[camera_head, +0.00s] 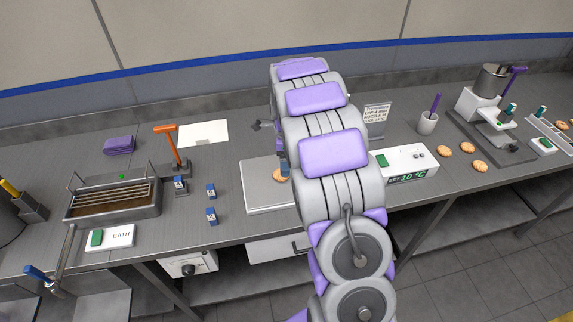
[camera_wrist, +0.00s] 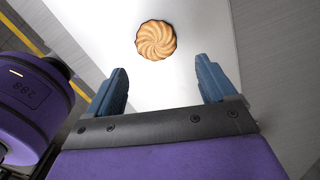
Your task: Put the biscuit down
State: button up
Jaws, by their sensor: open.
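A round golden biscuit (camera_wrist: 156,40) with a swirled top lies on a pale flat plate (camera_wrist: 187,85). In the wrist view my gripper (camera_wrist: 165,80) is open, its two blue fingertips spread apart. The biscuit lies beyond the fingertips, apart from both of them. In the head view the biscuit (camera_head: 281,175) shows as a small part beside my arm. The plate (camera_head: 262,199) shows there as a light square on the bench, partly hidden by my arm. My gripper is mostly hidden behind my arm in that view.
Several loose biscuits (camera_head: 480,166) lie at the right of the bench. A white box reading 10 °C (camera_head: 405,160) stands right of my arm. Small blue-topped blocks (camera_head: 211,215) stand left of the plate. A bath with a rack (camera_head: 112,202) is at the left.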

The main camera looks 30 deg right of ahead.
notch_tip(320, 180, up, 8)
jog(key=a+f+p, duration=0.1)
jog(key=s+a+r+n, duration=0.4)
jog(key=s+a+n, duration=0.15)
jog(key=s, duration=0.25)
jog(key=s+a+r+n, duration=0.45)
jog(key=s+a, duration=0.25)
jog(key=s, duration=0.2)
jog(key=s+a+n+g, duration=0.1)
jog(key=s+a+n, duration=0.1)
jog(key=s+n, duration=0.5)
jog(key=s+a+f+n, duration=0.1)
jog(key=s+a+n, duration=0.2)
jog(key=s+n, duration=0.4)
jog(key=s, duration=0.8)
jog(key=shift+f+g, duration=0.25)
jog(key=shift+g, duration=0.15)
jog(key=shift+s+a, duration=0.1)
jog(key=shift+a, duration=0.1)
